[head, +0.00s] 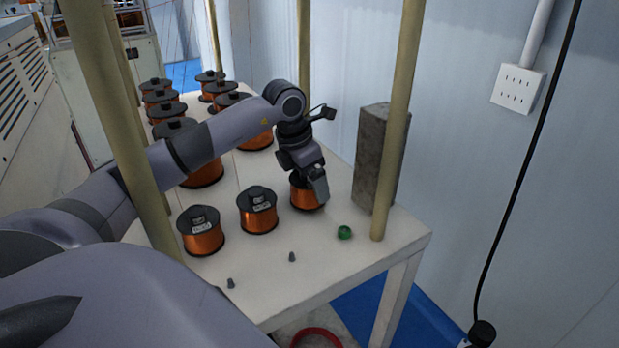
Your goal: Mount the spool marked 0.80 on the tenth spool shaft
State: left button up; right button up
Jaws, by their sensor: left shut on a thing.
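My left gripper (318,188) reaches down from above and is shut on a copper-wound spool (304,198) with a dark flange. This spool is at the table top, at the right end of the front row; whether it touches the table I cannot tell. No label on it shows. Two more copper spools with black tops and small white labels stand to its left, the middle one (259,212) and the left one (202,233); their labels are too small to read. Two small grey pegs, one (231,283) and another (291,257), stand bare near the front edge. My right gripper is not in view.
Several more spools (158,100) stand in rows farther back on the white table (345,265). A grey block (370,160) stands by the right post (396,130). A green ball (344,232) lies near the front right. Tan posts rise at the table's sides.

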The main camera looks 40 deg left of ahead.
pick_arm(q)
jog(key=shift+f, duration=0.45)
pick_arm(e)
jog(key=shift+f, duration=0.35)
pick_arm(q)
jog(key=o, duration=1.5)
jog(key=shift+c, duration=0.2)
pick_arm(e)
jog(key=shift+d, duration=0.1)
pick_arm(q)
jog(key=shift+f, duration=0.1)
jog(key=v, duration=0.6)
jog(key=shift+s+r, duration=0.15)
jog(key=shift+r, duration=0.5)
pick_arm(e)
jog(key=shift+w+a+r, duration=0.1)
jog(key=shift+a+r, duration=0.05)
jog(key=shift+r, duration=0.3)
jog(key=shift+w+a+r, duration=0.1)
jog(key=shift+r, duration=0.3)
